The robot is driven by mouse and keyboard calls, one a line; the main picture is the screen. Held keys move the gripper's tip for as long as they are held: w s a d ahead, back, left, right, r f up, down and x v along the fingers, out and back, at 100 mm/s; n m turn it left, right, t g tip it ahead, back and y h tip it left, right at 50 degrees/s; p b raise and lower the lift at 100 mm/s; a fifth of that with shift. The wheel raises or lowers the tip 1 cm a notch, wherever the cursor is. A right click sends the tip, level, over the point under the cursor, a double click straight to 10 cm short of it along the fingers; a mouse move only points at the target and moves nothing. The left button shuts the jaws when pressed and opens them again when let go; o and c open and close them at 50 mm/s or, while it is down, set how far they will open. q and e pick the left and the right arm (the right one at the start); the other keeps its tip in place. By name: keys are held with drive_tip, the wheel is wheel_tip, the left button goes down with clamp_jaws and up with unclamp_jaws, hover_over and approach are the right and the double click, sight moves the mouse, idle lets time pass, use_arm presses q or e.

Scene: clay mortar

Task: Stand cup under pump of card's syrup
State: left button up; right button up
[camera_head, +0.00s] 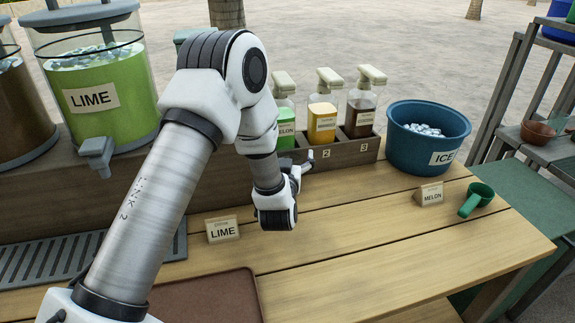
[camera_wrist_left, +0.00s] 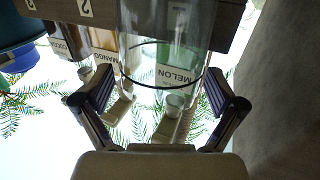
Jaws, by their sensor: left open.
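A small card (camera_head: 428,194) reading MELON stands at the right of the counter. The green MELON syrup bottle (camera_head: 286,128) with a white pump stands at the left of a wooden rack; it also shows in the wrist view (camera_wrist_left: 177,75). A clear cup (camera_wrist_left: 134,60) stands in front of that bottle in the wrist view, between my finger lines. My left gripper (camera_head: 299,174) is open close to the rack; its fingers (camera_wrist_left: 158,100) are spread to both sides of the cup. In the head view my arm hides the cup. My right gripper is out of view.
Yellow (camera_head: 322,122) and brown (camera_head: 360,118) pump bottles share the rack (camera_head: 340,152). A blue ICE tub (camera_head: 405,160) and green scoop (camera_head: 473,203) are at right. A LIME card (camera_head: 222,229), drip tray (camera_head: 30,258) and LIME dispenser (camera_head: 125,110) are at left. The front right counter is clear.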

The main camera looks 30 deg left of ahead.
use_arm(q)
drive_tip(key=v, duration=1.1)
drive_tip(key=shift+s+b, duration=0.3)
drive_tip(key=shift+b, duration=0.1)
drive_tip(key=shift+d, duration=0.2)
